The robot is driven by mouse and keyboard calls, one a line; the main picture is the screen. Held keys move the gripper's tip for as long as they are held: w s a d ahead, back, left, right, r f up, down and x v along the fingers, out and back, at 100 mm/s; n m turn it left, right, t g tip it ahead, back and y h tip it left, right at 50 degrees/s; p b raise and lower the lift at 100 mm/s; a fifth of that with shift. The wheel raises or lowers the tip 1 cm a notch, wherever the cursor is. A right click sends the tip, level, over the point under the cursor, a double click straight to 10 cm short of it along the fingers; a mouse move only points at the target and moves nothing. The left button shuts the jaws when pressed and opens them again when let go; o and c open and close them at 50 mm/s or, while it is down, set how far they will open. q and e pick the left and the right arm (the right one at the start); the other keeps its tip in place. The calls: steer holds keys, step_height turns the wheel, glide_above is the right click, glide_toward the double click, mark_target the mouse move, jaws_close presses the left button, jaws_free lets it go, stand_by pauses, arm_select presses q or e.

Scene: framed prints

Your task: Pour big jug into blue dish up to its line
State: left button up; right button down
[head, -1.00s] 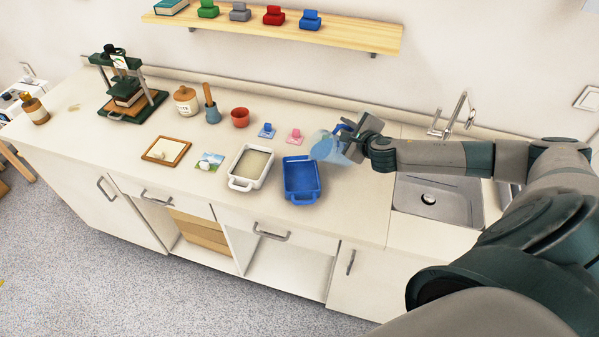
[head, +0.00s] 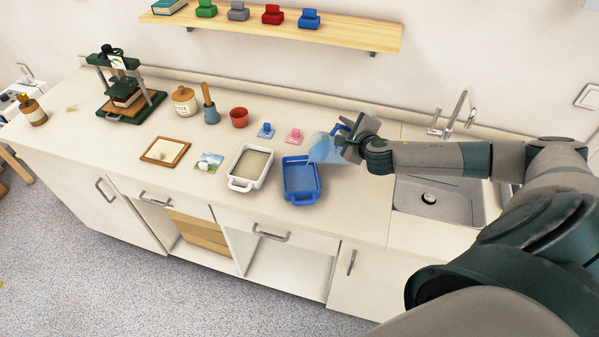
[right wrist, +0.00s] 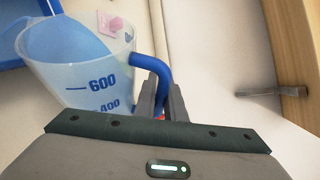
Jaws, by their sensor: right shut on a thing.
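The big jug (head: 326,147) is clear with a blue handle and holds blue liquid. It is tilted to the left, its lip at the right edge of the blue dish. My right gripper (head: 346,138) is shut on its handle. In the right wrist view the jug (right wrist: 85,70) shows marks 600 and 400, and the gripper (right wrist: 161,105) grips the blue handle. The liquid slants toward the lip. The blue dish (head: 301,197) stands on the counter; liquid shows inside, but I cannot make out its line. My left gripper is not in view.
A white dish (head: 239,184) with pale contents stands just left of the blue dish. Pink (head: 294,136) and blue (head: 266,131) small items lie behind. The sink (head: 430,199) is to the right. A wooden shelf (head: 350,34) is on the wall above.

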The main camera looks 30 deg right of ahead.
steer(key=shift+s+r, duration=0.1)
steer(key=shift+d, duration=0.15)
steer(key=shift+a, duration=0.2)
steer(key=shift+a+r, duration=0.1)
steer(key=shift+a, duration=0.1)
steer(key=shift+d+n, duration=0.25)
steer(key=shift+n, duration=0.05)
steer(key=shift+a+h, duration=0.3)
steer(key=shift+d, duration=0.2)
